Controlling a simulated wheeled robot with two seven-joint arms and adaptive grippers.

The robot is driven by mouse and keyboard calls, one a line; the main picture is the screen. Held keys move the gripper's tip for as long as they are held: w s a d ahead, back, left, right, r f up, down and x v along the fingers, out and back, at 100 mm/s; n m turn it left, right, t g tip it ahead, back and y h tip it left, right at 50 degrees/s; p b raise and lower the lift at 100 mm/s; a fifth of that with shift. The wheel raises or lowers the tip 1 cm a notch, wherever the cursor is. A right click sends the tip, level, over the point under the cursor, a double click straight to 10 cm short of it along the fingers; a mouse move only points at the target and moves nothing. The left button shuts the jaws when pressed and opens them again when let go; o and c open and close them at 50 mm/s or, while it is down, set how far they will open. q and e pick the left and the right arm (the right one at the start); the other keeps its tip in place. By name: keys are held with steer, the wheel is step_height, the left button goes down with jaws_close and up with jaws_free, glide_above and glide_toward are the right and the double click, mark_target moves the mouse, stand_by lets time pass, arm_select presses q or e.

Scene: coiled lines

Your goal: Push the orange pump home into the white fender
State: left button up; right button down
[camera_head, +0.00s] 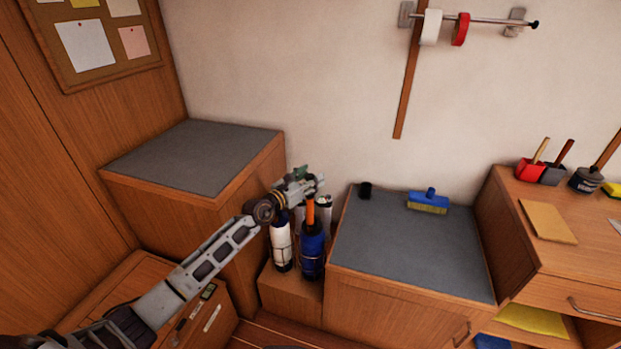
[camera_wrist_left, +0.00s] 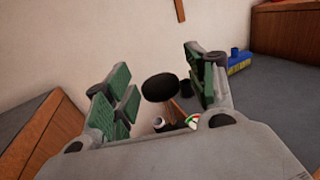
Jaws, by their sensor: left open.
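My left gripper (camera_head: 312,182) is open, above a cluster of fenders between two grey-topped cabinets. The orange pump (camera_head: 310,213) stands upright just below its fingers. In the left wrist view a black round knob (camera_wrist_left: 160,88), likely the pump's top, lies between the spread green finger pads with gaps on both sides. In the head view the pump rises above a blue fender (camera_head: 313,254); I cannot tell which fender it sits in. A white fender (camera_head: 281,248) stands to the left, and another white top (camera_head: 325,202) shows behind at right. My right gripper is not in view.
The right grey-topped cabinet (camera_head: 400,250) carries a small black cup (camera_head: 366,190) and a blue brush (camera_head: 429,201). The left cabinet (camera_head: 195,155) has a bare top.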

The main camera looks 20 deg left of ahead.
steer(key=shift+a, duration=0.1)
arm_select(q)
steer(key=c, duration=1.1)
steer(key=o, duration=0.4)
steer(key=c, duration=0.4)
steer(key=shift+w, duration=0.1)
jaws_close()
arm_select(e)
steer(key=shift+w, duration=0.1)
arm_select(q)
steer(key=shift+r, duration=0.1)
steer(key=shift+r+p, duration=0.45)
steer(key=shift+p, duration=0.15)
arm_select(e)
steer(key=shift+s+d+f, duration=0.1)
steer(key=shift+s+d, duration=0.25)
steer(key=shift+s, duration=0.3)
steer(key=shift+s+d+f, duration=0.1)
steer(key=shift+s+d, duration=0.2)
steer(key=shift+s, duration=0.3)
